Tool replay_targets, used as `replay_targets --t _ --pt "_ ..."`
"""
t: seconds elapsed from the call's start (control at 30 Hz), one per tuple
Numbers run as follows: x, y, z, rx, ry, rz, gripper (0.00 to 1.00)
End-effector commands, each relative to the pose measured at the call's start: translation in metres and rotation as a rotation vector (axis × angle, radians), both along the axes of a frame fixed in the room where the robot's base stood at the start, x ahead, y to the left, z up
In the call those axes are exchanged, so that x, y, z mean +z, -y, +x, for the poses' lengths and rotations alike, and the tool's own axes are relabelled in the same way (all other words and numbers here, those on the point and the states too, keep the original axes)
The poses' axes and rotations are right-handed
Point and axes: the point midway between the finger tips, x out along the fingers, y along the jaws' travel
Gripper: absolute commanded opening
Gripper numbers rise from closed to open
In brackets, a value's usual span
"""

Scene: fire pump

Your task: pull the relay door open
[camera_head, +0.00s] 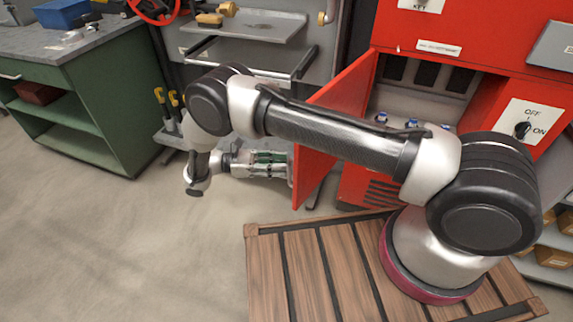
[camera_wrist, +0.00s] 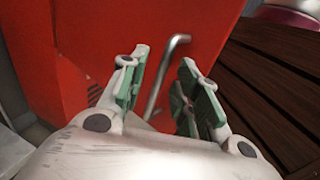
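The red relay door (camera_head: 345,92) stands swung out from the red cabinet, at an angle to its front, so the interior shows behind my arm. My gripper (camera_head: 285,164) is at the outer face of the door, low and toward its free edge. In the wrist view the door (camera_wrist: 215,30) fills the upper part. Its bent metal handle (camera_wrist: 168,72) shows between and just beyond the spread green-padded fingers of my gripper (camera_wrist: 162,63). There is a visible gap on each side of the handle, so the gripper looks open. Whether a finger touches the door cannot be told.
The cabinet (camera_head: 480,55) holds small blue-topped parts inside and an OFF/ON switch (camera_head: 522,129) on its right. A grey wheeled cart (camera_head: 250,28) stands left of the door. A green workbench (camera_head: 95,100) is farther left. The floor (camera_head: 130,240) in front is clear.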

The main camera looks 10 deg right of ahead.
Motion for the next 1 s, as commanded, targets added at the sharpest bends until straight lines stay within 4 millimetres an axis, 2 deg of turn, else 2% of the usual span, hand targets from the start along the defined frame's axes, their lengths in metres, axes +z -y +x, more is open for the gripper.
replay_targets --t 0.1,0.3,0.8,0.9,0.97,1.0 --pt "-0.001 -0.022 0.004 0.002 0.002 0.003 0.32" --pt "-0.001 -0.042 0.007 0.003 0.0 0.006 0.32" --pt "0.0 -0.044 0.007 0.002 0.001 0.006 0.32" --pt "0.011 -0.042 0.013 -0.013 0.011 0.03 0.32" --pt "0.026 -0.038 0.02 -0.036 0.027 0.063 0.32" --pt "0.04 -0.034 0.027 -0.057 0.043 0.096 0.32"
